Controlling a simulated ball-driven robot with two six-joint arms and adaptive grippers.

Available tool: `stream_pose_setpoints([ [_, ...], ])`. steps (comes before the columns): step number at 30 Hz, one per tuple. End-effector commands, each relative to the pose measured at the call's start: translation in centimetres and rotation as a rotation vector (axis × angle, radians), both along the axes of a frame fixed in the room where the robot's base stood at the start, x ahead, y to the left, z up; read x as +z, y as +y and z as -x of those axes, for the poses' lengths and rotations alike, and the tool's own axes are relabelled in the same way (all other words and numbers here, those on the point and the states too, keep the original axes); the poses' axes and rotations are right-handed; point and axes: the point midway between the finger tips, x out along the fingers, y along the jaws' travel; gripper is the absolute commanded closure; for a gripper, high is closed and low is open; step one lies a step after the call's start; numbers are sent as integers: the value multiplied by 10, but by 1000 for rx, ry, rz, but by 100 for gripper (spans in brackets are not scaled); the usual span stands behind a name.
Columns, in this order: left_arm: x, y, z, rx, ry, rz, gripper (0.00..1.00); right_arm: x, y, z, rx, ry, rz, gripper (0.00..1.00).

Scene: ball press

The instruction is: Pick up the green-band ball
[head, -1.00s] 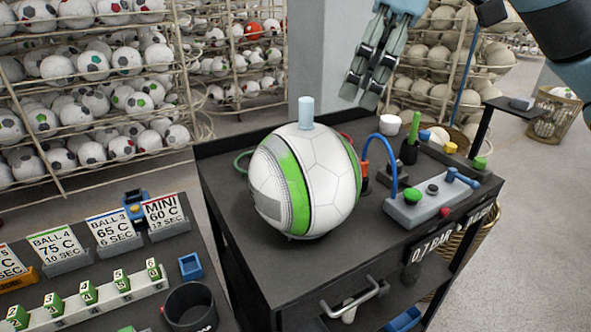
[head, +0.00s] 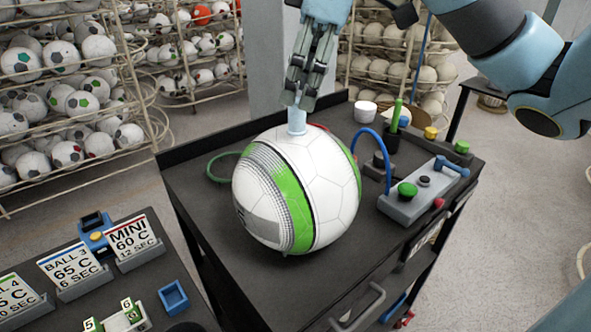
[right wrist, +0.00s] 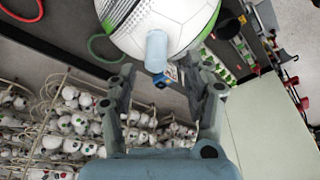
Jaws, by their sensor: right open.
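The green-band ball (head: 318,205) is white with green bands and a grey dotted patch. It sits on the black cart top (head: 205,215). A pale blue peg (head: 297,122) stands upright on top of the ball; in the right wrist view the peg (right wrist: 156,52) lies ahead, between the lines of my fingers. My right gripper (head: 296,105) is just above the ball, with its fingertips at the peg's upper end. In the right wrist view its fingers (right wrist: 168,85) are spread, with nothing clamped between them. My left gripper is not in view.
A grey control box (head: 420,205) with a green button and a blue hose (head: 375,140) stand right of the ball. A cup (head: 365,111) is behind. Sign cards (head: 70,265) and a blue tray (head: 173,297) are at lower left. Racks of balls (head: 60,110) fill the back.

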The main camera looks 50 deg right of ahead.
Motion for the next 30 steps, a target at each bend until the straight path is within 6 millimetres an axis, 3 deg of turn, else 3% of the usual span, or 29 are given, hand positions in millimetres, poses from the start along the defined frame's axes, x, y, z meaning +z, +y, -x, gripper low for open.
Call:
stream_pose_setpoints([
  [7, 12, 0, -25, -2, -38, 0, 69, -35, 2, -9, -1, 3, -3, 49],
  [16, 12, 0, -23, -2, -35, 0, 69, -40, 2, -10, 0, 1, 1, 50],
  [27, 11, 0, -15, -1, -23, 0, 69, -40, 2, -10, 0, 1, 1, 98],
  [30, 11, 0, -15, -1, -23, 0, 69, -40, 2, -10, 0, 1, 1, 100],
])
